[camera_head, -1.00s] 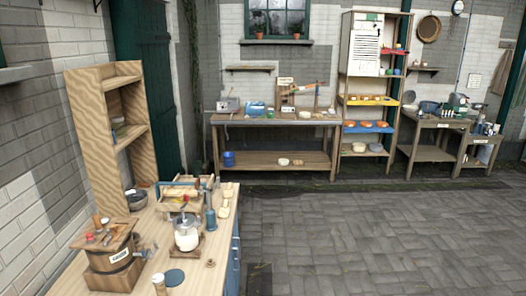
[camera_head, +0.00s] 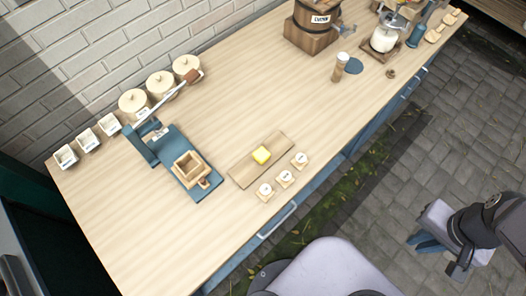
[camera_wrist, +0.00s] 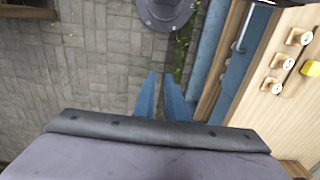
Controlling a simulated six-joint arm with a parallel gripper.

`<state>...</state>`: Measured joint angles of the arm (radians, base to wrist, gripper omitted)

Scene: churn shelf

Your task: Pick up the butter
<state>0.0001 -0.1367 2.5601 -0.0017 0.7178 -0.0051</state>
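The butter (camera_head: 261,155) is a small yellow block lying on a flat wooden board (camera_head: 247,176) near the counter's front edge. It also shows at the right edge of the wrist view (camera_wrist: 311,68). My gripper (camera_head: 428,241) is at the right of the head view, off the counter and over the paved floor, well apart from the butter. In the wrist view, its two blue fingers (camera_wrist: 165,98) stand apart with only floor between them.
Several small round-topped wooden pieces (camera_head: 284,178) sit along the board's front side. A blue press with a wooden box (camera_head: 188,167) stands left of the board. Lidded crocks (camera_head: 160,83) line the wall. A churn (camera_head: 313,27) stands farther back. The counter (camera_head: 150,240) front left is clear.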

